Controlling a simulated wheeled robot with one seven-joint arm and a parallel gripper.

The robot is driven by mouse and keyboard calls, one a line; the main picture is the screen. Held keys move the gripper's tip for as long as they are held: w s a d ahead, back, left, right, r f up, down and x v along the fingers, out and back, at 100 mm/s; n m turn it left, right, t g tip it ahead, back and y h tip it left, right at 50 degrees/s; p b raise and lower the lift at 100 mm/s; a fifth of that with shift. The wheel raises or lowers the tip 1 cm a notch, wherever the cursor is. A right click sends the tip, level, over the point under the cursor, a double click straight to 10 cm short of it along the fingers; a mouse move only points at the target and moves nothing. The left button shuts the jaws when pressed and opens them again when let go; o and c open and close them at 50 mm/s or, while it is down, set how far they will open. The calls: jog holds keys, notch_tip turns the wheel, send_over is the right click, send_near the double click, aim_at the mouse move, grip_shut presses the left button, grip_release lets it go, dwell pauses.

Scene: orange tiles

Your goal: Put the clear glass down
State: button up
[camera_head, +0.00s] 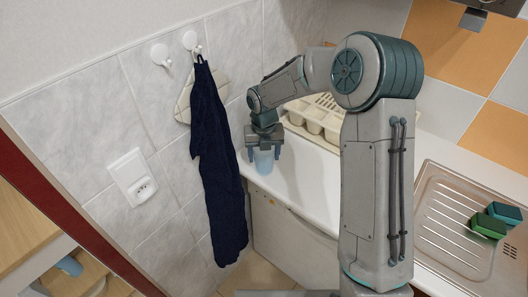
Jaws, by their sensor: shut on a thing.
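The clear glass (264,161) looks pale blue and see-through. It is upright between the fingers of my gripper (264,153), which point down and are shut on it. The glass is at the left end of the white counter (312,180), close to its left edge. I cannot tell whether its base touches the counter or hangs above it or just off the edge. My arm comes in from the right and hides part of the counter.
A cream dish rack (316,119) stands on the counter behind the glass. A dark blue towel (216,160) hangs on the wall to the left. A metal sink drainboard (450,215) with green sponges (488,226) is at the right. Bare counter shows right of the glass.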

jog(key=shift+f, duration=0.15)
jog(key=o, duration=1.1)
